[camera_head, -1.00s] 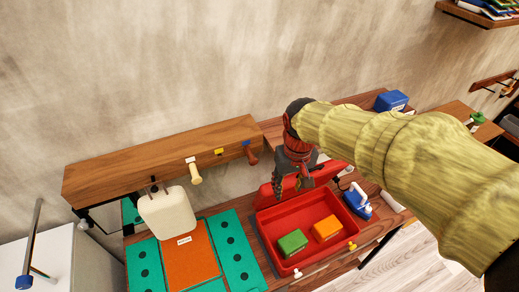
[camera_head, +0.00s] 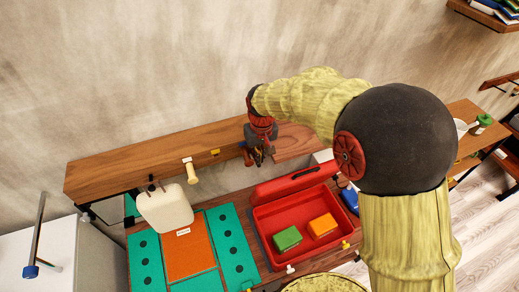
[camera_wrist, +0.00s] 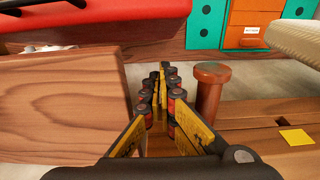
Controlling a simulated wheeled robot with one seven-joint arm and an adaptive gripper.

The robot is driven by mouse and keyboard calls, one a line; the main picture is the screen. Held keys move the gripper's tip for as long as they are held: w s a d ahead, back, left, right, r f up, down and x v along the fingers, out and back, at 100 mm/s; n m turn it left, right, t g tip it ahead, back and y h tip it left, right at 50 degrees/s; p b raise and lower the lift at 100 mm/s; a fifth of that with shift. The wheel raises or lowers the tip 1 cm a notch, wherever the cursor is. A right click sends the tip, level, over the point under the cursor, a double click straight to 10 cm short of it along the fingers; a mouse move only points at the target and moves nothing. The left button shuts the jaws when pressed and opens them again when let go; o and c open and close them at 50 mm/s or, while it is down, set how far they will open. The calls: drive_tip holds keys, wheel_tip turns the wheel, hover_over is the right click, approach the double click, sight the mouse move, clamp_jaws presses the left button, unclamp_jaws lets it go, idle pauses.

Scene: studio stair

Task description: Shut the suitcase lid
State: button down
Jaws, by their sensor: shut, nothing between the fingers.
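The red suitcase (camera_head: 262,226) stands open on the table, with a green block (camera_head: 287,239) and an orange block (camera_head: 323,226) inside. Its red lid (camera_head: 290,186) is raised along the back side, leaning away from the base. My gripper (camera_head: 259,158) is behind and above the lid's left end, by the wooden wall shelf, apart from the lid. In the wrist view its fingers (camera_wrist: 160,72) are together with nothing between them. A red edge, apparently the lid (camera_wrist: 90,14), shows at the upper left there.
The wooden shelf (camera_head: 125,168) carries a cream peg (camera_head: 191,172); a brown peg (camera_wrist: 210,85) stands close beside my fingers. A cream container (camera_head: 165,210) and green panels (camera_head: 233,243) are left of the suitcase. A blue item (camera_head: 349,199) is at its right.

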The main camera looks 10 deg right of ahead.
drive_tip(key=s+f, duration=0.2)
drive_tip(key=s+f+p, duration=0.1)
drive_tip(key=shift+s+d+f, duration=0.25)
drive_tip(key=shift+d+f, duration=0.05)
drive_tip(key=shift+f, duration=0.1)
drive_tip(key=shift+f, duration=0.1)
